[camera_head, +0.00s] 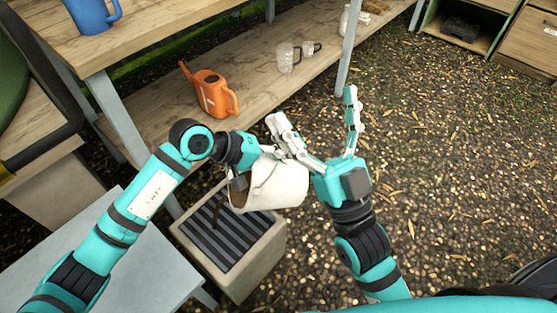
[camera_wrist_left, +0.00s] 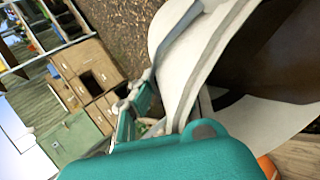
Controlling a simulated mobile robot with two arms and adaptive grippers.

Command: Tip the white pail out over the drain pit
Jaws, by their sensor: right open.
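The white pail (camera_head: 278,188) is tipped on its side above the drain pit (camera_head: 248,262), a pale block with a dark slatted grate. Its mouth faces left and down, and a dark streak runs from it toward the grate. My left gripper (camera_head: 260,163) is at the pail's upper left side and appears shut on it; its fingertips are partly hidden. In the left wrist view the pail (camera_wrist_left: 182,75) fills the right side, with a dark brown inside. My right gripper (camera_head: 313,107) is open and empty, just right of and above the pail.
A blue jug (camera_head: 90,14) is on the upper shelf. A grey table (camera_head: 125,265) lies left of the pit. The gravel at right is clear.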

